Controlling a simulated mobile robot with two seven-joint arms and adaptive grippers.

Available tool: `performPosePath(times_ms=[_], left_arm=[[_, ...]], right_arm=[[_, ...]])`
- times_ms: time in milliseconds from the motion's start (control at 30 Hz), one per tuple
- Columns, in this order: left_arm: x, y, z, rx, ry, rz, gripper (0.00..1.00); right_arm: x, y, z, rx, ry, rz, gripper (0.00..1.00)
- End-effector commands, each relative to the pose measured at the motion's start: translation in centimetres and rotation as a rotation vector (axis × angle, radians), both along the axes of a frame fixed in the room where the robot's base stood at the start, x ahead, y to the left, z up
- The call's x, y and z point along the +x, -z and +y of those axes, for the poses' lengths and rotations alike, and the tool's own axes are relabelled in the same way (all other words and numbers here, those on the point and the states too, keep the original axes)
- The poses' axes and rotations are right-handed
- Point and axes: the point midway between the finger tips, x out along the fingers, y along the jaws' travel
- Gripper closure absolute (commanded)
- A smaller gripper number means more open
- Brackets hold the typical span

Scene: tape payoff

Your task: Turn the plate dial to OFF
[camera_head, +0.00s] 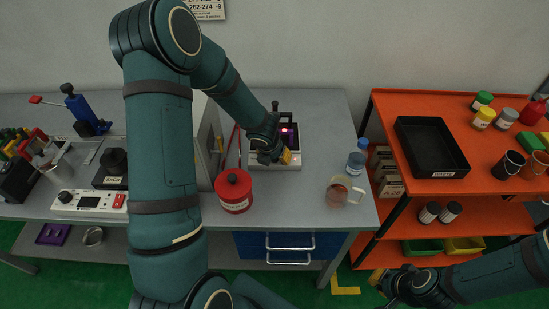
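A white control box (88,204) stands at the left front of the bench. It has a round dial (65,197), a dark display and a red switch; the dial's setting is too small to read. I cannot tell for sure that this is the plate dial. My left gripper (288,157) is far to its right, at a pale-based device (262,161) with a black frame and a purple light. The wrist hides part of that device, and the finger gap is unclear. My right gripper (378,278) is low, in front of the orange shelf; its fingers are too small to judge.
A red lidded pot (234,190), a glass beaker (339,192) and a blue-capped bottle (357,157) stand on the grey bench (290,208). The orange shelf (384,118) at right bears a black tray (398,127). My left arm hides part of the bench.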

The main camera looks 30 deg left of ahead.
Motion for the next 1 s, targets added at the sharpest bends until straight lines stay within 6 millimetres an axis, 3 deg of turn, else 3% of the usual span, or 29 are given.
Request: performPosePath(times_ms=[300,333,467,500,1000], left_arm=[[0.1,0.17,0.01,0.0,0.0,0.0,0.45],[0.1,0.17,0.01,0.0,0.0,0.0,0.5],[0.1,0.17,0.01,0.0,0.0,0.0,0.95],[0.1,0.18,0.01,0.0,0.0,0.0,1.0],[0.11,0.29,-0.02,0.0,-0.048,-0.001,1.0]], right_arm=[[-0.04,0.03,0.02,0.001,-0.001,0.0,1.0],[-0.04,0.03,0.02,0.001,-0.001,0.0,1.0],[-0.04,0.03,0.02,0.001,-0.001,0.0,1.0],[-0.04,0.03,0.02,0.001,-0.001,0.0,1.0],[-0.17,0.59,0.04,0.001,-0.003,0.003,1.0]])
